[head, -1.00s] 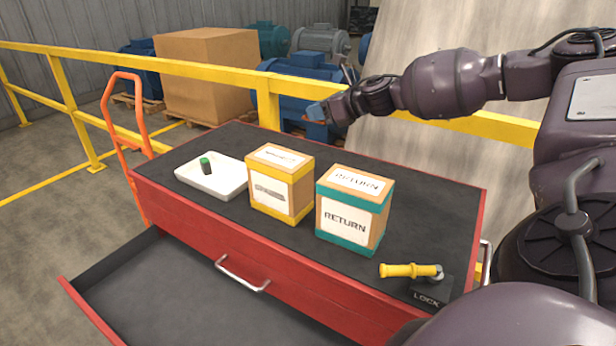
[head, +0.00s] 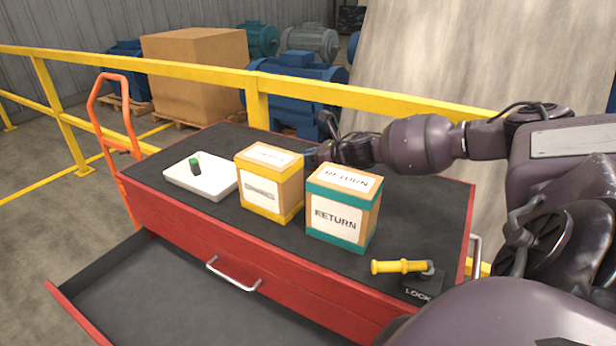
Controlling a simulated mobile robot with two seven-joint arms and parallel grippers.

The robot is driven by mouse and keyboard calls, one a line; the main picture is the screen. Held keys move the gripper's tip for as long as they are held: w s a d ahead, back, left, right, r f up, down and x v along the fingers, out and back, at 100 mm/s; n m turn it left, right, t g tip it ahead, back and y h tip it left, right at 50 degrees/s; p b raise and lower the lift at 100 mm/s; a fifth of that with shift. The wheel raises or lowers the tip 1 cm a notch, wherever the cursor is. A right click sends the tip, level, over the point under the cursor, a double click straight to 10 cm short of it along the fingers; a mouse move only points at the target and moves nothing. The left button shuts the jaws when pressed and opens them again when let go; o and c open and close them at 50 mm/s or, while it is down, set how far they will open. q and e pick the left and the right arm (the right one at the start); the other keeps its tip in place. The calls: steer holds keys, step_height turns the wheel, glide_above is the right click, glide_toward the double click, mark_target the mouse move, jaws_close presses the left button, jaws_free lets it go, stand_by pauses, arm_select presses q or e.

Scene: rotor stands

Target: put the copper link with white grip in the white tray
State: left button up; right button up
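The white tray (head: 212,188) sits at the left end of the dark-topped red cabinet. A small dark piece with a green top (head: 195,166) stands in it. I see no copper link with a white grip in this view. My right gripper (head: 313,157) is low over the back of the cabinet top, behind the two boxes. Its fingertips are small and partly hidden by the boxes, so I cannot tell whether it is open or holds anything. My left gripper is not in view.
A yellow-banded box (head: 270,187) and a teal-banded RETURN box (head: 341,210) stand mid-cabinet, blocking the view behind them. A yellow-handled LOCK lever (head: 402,266) is at the front right. The open drawer (head: 165,295) looks empty. A yellow railing (head: 400,103) runs behind.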

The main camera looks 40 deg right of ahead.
steer(key=shift+f, duration=2.7)
steer(key=shift+f, duration=0.15)
steer(key=o, duration=0.9)
